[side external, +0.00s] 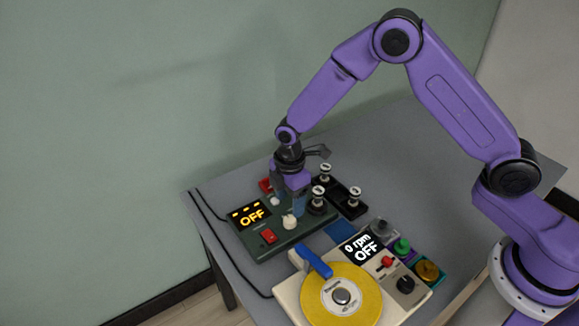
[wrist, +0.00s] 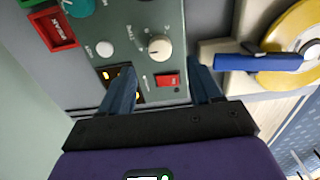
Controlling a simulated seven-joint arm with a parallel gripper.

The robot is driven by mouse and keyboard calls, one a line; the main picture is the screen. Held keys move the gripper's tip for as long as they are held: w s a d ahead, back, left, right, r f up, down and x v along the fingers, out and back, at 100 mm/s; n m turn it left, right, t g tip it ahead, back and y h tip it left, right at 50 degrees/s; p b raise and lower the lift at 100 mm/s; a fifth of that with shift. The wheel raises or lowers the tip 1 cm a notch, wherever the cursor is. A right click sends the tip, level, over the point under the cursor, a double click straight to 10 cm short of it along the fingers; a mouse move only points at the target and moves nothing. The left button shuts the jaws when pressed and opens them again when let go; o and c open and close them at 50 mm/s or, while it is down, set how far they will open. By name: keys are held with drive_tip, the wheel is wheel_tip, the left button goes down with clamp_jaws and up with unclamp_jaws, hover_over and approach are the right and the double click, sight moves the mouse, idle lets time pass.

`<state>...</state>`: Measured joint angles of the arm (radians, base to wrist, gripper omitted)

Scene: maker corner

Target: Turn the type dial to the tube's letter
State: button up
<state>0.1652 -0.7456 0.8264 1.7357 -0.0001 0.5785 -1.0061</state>
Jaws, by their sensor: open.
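A dark green tester box (side external: 262,247) has a lit yellow display (side external: 250,214) reading OFF and a red rocker switch (side external: 268,236). A cream dial (side external: 290,222) sits on its panel. In the wrist view the dial (wrist: 160,47) has small markings around it, too blurred to read. My gripper (side external: 288,205) is open over the panel, pointing down; in the wrist view its blue fingers (wrist: 160,66) are wide apart, with the dial between and just beyond their tips, apparently untouched. Three tubes (side external: 354,193) with pale tops and dark bases stand at the box's right; I cannot read any letter.
A turntable device with a yellow disc (side external: 325,300), blue lever (side external: 314,262) and display (side external: 362,248) reading 0 rpm OFF stands close in front. Cables run along the left table edge.

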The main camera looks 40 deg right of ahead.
sight(289, 219)
wheel_tip(289, 219, up, 11)
idle(0.3)
idle(0.4)
drive_tip(key=s+d+r+m, duration=0.2)
drive_tip(key=s+d, duration=0.2)
drive_tip(key=s, duration=0.6)
drive_tip(key=s+d+r+m, duration=0.1)
drive_tip(key=s+d, duration=0.4)
drive_tip(key=s, duration=0.5)
drive_tip(key=s+d+r+m, duration=0.2)
drive_tip(key=s+d+r, duration=0.2)
drive_tip(key=s, duration=0.6)
drive_tip(key=shift+s+d+m, duration=0.25)
drive_tip(key=shift+d+m, duration=0.05)
drive_tip(key=shift+d, duration=0.45)
